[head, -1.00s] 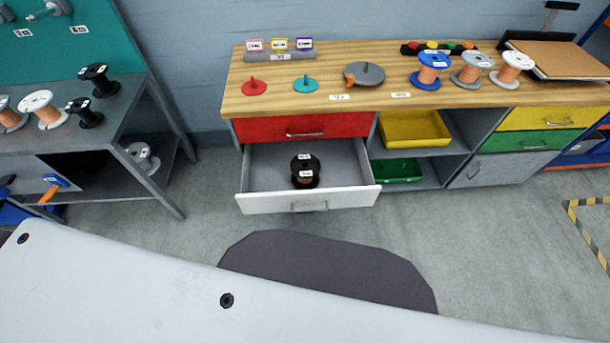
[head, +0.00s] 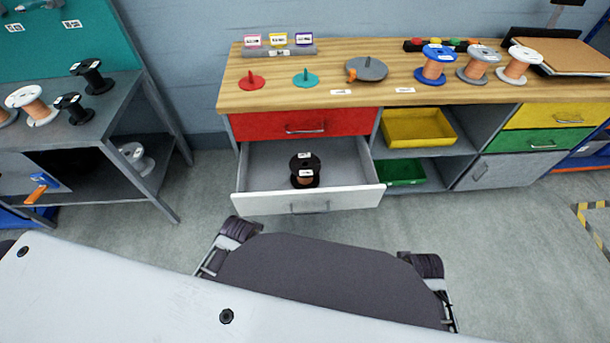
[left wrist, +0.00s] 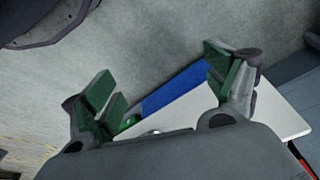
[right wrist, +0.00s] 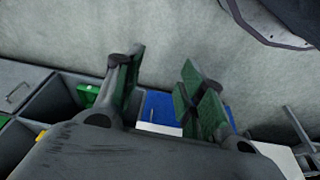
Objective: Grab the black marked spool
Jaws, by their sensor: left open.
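A black spool (head: 305,168) with white labels and a copper-brown winding stands upright in the open, white-fronted drawer (head: 262,205) of the workbench. Two more black spools (head: 92,76) with labels stand on the grey shelf unit at the left. My left gripper (left wrist: 160,74) is open, its green-padded fingers wide apart with nothing between them. My right gripper (right wrist: 163,72) is open with a narrower gap, also empty. Neither wrist view shows the black spool. I cannot clearly make out the gripper fingers in the head view.
The wooden benchtop (head: 300,92) holds blue, grey and white spools at the right and red, teal and grey discs at the left. A red drawer (head: 275,124) above the open drawer is shut. Yellow (head: 420,130) and green (head: 400,172) bins sit beside it.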

